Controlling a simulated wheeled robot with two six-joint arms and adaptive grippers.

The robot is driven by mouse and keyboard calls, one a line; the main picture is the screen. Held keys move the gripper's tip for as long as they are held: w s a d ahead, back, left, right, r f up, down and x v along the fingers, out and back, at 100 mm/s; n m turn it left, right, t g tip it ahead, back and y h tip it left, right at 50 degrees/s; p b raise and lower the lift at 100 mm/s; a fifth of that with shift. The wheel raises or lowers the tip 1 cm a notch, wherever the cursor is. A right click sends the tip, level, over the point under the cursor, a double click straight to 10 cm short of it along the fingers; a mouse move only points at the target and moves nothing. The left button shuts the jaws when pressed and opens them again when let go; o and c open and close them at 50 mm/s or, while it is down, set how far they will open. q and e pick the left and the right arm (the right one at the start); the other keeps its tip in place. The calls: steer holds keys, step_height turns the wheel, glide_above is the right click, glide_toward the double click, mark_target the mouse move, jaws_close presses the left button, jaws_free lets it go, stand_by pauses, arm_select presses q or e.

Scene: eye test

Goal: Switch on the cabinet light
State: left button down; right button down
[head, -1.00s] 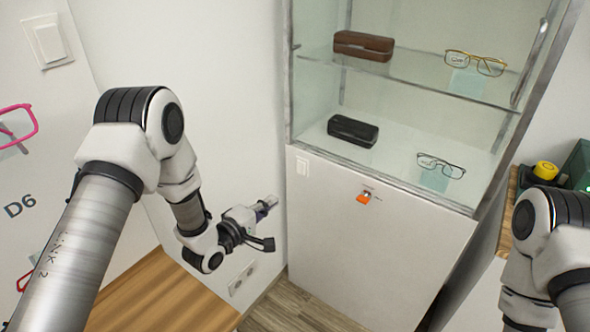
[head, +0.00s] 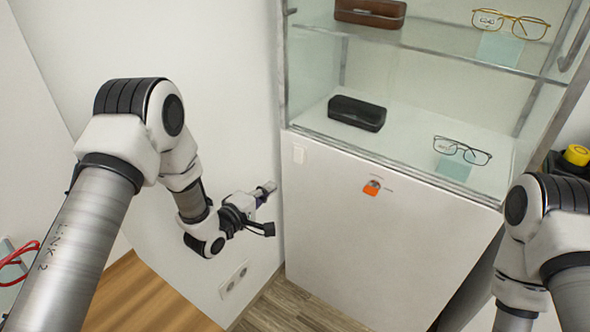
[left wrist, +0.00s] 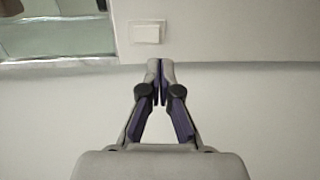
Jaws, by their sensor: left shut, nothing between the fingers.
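The cabinet (head: 385,245) has a white lower body and a glass case above. A small white rocker switch (head: 298,154) sits at the upper left of its front panel. The switch also shows in the left wrist view (left wrist: 147,32), above the fingertips and slightly left. I cannot tell its on or off state. My left gripper (head: 268,188) is shut and empty, below and left of the switch in the head view. In the left wrist view its closed fingertips (left wrist: 160,66) are apart from the switch in the picture. My right arm shows at the right edge; its gripper is out of view.
An orange padlock-like thing (head: 372,187) is on the cabinet front. Dark-framed glasses (head: 462,151), gold-framed glasses (head: 511,24), a black case (head: 357,113) and a brown case (head: 370,12) are in the glass part. A wall socket (head: 233,279) and a wooden surface (head: 150,300) are lower left.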

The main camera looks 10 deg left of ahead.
mark_target(303, 163)
arm_select(q)
steer(key=b+x, duration=0.1)
steer(key=x, duration=1.1)
steer(key=shift+w+d, duration=0.1)
steer(key=shift+d, duration=0.1)
